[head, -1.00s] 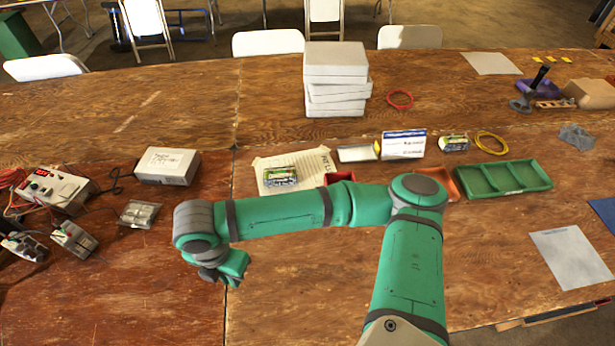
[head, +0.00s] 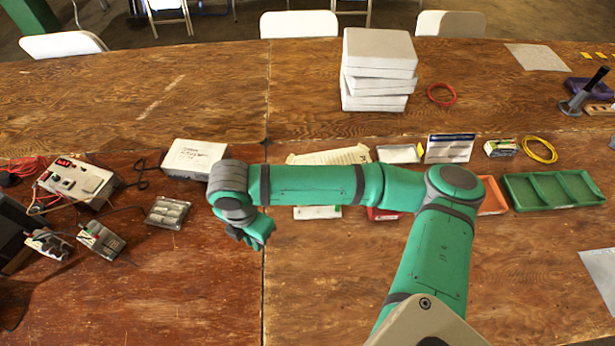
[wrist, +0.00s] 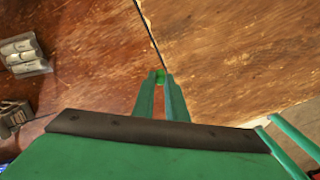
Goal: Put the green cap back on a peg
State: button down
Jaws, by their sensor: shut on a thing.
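My gripper (head: 258,240) hangs over the wooden table, just left of the seam between the table boards. In the wrist view its two green fingers (wrist: 161,90) are close together, shut on a small green cap (wrist: 160,75) at their tips. The cap's underside is hidden. Bare table shows below and around the fingertips. I cannot make out any peg for certain in either view.
A battery pack (head: 168,212), two chargers (head: 100,240) and a power unit (head: 77,184) lie to the left. A white box (head: 194,158) is behind my wrist. A green divided tray (head: 553,190) stands right. The front middle of the table is clear.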

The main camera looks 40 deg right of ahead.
jog(key=d+m, duration=2)
jog(key=d, duration=0.3)
jog(key=shift+s+a+f, duration=0.15)
jog(key=shift+f, duration=1.65)
jog(key=shift+s+a+f, duration=0.1)
jog(key=shift+f, duration=1.7)
jog(key=shift+f, duration=0.25)
jog(key=c, duration=1.7)
grip_release()
jog(key=shift+o, duration=1.1)
